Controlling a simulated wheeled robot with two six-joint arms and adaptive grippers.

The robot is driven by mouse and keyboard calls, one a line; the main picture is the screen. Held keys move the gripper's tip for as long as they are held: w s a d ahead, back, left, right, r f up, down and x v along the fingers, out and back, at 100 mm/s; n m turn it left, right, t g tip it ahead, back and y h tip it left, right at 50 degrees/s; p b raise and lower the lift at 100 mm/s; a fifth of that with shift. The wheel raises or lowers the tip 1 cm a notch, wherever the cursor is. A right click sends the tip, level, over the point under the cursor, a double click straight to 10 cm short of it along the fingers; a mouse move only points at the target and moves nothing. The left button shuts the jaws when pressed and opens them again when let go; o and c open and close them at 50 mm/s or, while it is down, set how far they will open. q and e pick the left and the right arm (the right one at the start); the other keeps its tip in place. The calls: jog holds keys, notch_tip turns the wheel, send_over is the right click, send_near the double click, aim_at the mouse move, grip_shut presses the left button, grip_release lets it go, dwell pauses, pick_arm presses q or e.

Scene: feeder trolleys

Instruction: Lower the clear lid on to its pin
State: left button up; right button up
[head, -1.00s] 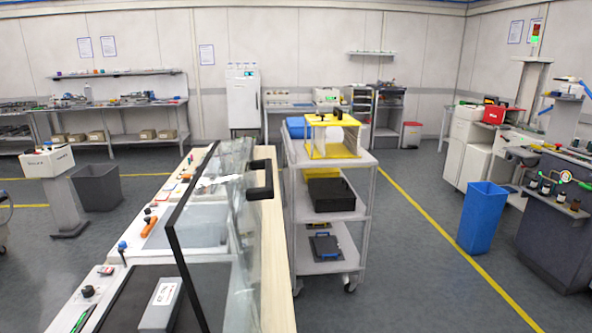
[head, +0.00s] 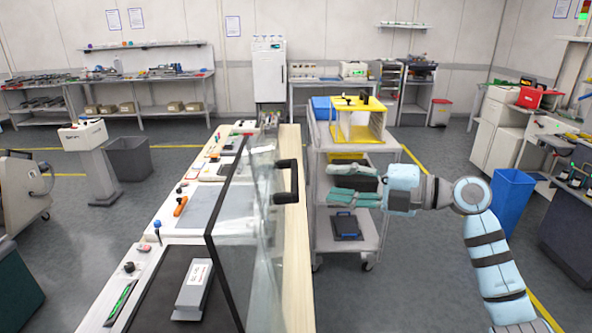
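The clear lid (head: 228,222) is a tilted see-through panel with a dark frame edge, standing raised over the bench at the centre of the head view. Its black handle (head: 292,180) is at the upper right edge of the panel. I cannot make out the pin. My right gripper (head: 337,186) comes in from the right, its light teal fingers pointing left toward the handle. The fingers are apart with nothing between them. The gripper is to the right of the handle and apart from it. My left gripper is not in view.
The bench (head: 145,285) under the lid carries a grey box (head: 194,286), an orange-handled tool (head: 181,206) and small parts. A grey trolley (head: 320,222) with a yellow frame (head: 358,105) on top stands behind my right gripper. A blue bin (head: 511,200) is at right.

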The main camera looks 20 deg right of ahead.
aim_at(294, 174)
jog(key=p+x, duration=0.2)
jog(key=x, duration=0.8)
jog(key=shift+s+r+p, duration=0.1)
jog(key=shift+p, duration=0.2)
jog(key=shift+d, duration=0.1)
jog(key=shift+c, duration=0.4)
grip_shut()
